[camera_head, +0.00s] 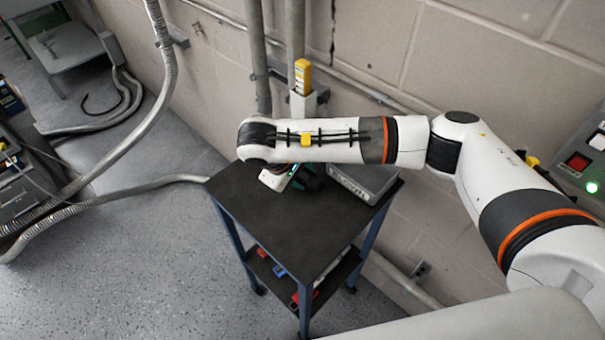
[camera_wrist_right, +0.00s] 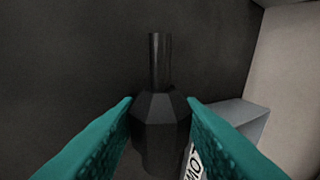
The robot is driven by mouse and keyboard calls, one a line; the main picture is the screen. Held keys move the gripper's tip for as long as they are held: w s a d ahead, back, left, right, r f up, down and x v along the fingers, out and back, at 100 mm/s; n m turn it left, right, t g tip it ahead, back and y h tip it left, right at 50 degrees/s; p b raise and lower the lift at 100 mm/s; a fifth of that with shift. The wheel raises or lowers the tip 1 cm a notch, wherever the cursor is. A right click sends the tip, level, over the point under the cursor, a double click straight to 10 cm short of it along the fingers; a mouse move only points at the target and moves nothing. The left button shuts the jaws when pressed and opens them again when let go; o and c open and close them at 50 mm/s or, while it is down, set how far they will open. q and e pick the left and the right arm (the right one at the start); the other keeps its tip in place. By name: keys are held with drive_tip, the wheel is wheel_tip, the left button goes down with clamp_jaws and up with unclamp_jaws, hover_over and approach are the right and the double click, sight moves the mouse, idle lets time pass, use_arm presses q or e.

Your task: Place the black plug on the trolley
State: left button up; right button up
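The black plug (camera_wrist_right: 160,115) shows in the right wrist view, with a faceted body and a thinner round stem pointing up the picture. The teal fingers of my right gripper (camera_wrist_right: 160,108) flank the body on both sides and appear to touch it. Behind it is the dark top of the trolley (camera_head: 265,215); I cannot tell whether the plug touches that top. In the head view my right gripper (camera_head: 307,178) is low over the trolley's back part, largely covered by my right forearm, and the plug is hidden. My left gripper is not in view.
A grey box (camera_head: 365,182) stands on the trolley's back right, close beside my right gripper. A yellow-topped holder (camera_head: 303,80) and pipes are at the wall behind. The trolley's front top is clear. Red and blue items lie on its lower shelf.

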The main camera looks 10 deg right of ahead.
drive_tip(key=shift+s+f+p, duration=0.3)
drive_tip(key=shift+s+p, duration=0.05)
drive_tip(key=shift+p, duration=0.05)
drive_tip(key=shift+w+a+r, duration=0.1)
drive_tip(key=shift+a+r, duration=0.1)
drive_tip(key=shift+r, duration=0.05)
drive_tip(key=b+v, duration=0.2)
drive_tip(key=v, duration=0.9)
drive_tip(key=shift+w+r, duration=0.3)
drive_tip(key=shift+r, duration=0.1)
